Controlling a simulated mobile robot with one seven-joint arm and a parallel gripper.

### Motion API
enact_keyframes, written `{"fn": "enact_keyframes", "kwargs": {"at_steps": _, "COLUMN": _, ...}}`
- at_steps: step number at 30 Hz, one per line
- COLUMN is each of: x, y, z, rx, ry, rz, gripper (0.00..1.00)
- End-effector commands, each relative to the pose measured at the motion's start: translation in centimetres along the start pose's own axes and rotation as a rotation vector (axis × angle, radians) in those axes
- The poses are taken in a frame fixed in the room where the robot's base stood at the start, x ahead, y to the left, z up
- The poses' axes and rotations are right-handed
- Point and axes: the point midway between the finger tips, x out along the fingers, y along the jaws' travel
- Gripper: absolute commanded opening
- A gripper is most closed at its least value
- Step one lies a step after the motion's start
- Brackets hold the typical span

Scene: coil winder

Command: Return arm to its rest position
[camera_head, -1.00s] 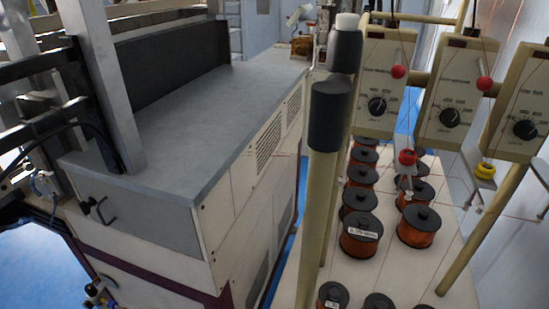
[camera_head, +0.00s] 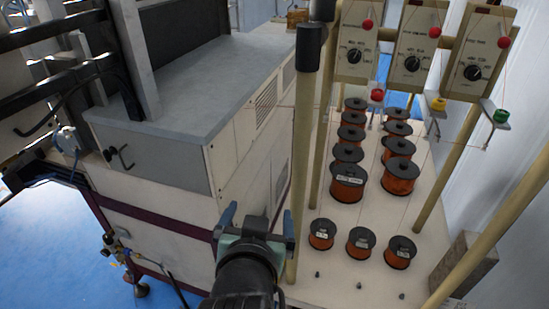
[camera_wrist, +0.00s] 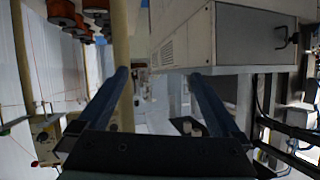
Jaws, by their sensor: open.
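My gripper (camera_head: 258,222) shows at the bottom middle of the head view, in front of the winder cabinet's near corner and beside the spool table. Its two fingers stand apart, with nothing visible between them. In the wrist view my gripper (camera_wrist: 163,75) also shows spread fingers and an empty gap. The wrist picture is turned, with the cabinet at upper right and the copper spools at upper left.
The grey-topped machine cabinet (camera_head: 215,88) stands left. The white spool table (camera_head: 340,278) at right holds several copper spools (camera_head: 348,182), beige posts (camera_head: 304,150) and dial boxes (camera_head: 414,45). Blue floor (camera_head: 50,250) is clear at lower left.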

Motion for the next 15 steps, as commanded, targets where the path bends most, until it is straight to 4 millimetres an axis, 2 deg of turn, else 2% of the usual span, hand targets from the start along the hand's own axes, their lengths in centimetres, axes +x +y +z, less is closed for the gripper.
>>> {"fn": "enact_keyframes", "kwargs": {"at_steps": 1, "x": -0.9, "y": -0.4, "z": -4.1, "rx": -0.010, "ry": 0.111, "rz": -0.026, "gripper": 1.00}}
{"fn": "enact_keyframes", "kwargs": {"at_steps": 3, "x": -2.6, "y": -1.0, "z": -9.2, "rx": -0.028, "ry": 0.262, "rz": -0.057, "gripper": 1.00}}
{"fn": "enact_keyframes", "kwargs": {"at_steps": 5, "x": -4.6, "y": -1.4, "z": -13.4, "rx": -0.043, "ry": 0.391, "rz": -0.081, "gripper": 1.00}}
{"fn": "enact_keyframes", "kwargs": {"at_steps": 6, "x": -6.2, "y": -1.6, "z": -16.1, "rx": -0.053, "ry": 0.480, "rz": -0.094, "gripper": 1.00}}
{"fn": "enact_keyframes", "kwargs": {"at_steps": 8, "x": -8.8, "y": -1.9, "z": -19.8, "rx": -0.067, "ry": 0.610, "rz": -0.111, "gripper": 1.00}}
{"fn": "enact_keyframes", "kwargs": {"at_steps": 9, "x": -10.8, "y": -2.0, "z": -22.1, "rx": -0.075, "ry": 0.696, "rz": -0.119, "gripper": 1.00}}
{"fn": "enact_keyframes", "kwargs": {"at_steps": 12, "x": -15.9, "y": -2.1, "z": -26.8, "rx": -0.094, "ry": 0.897, "rz": -0.133, "gripper": 1.00}}
{"fn": "enact_keyframes", "kwargs": {"at_steps": 15, "x": -20.4, "y": -2.0, "z": -29.9, "rx": -0.105, "ry": 1.059, "rz": -0.136, "gripper": 1.00}}
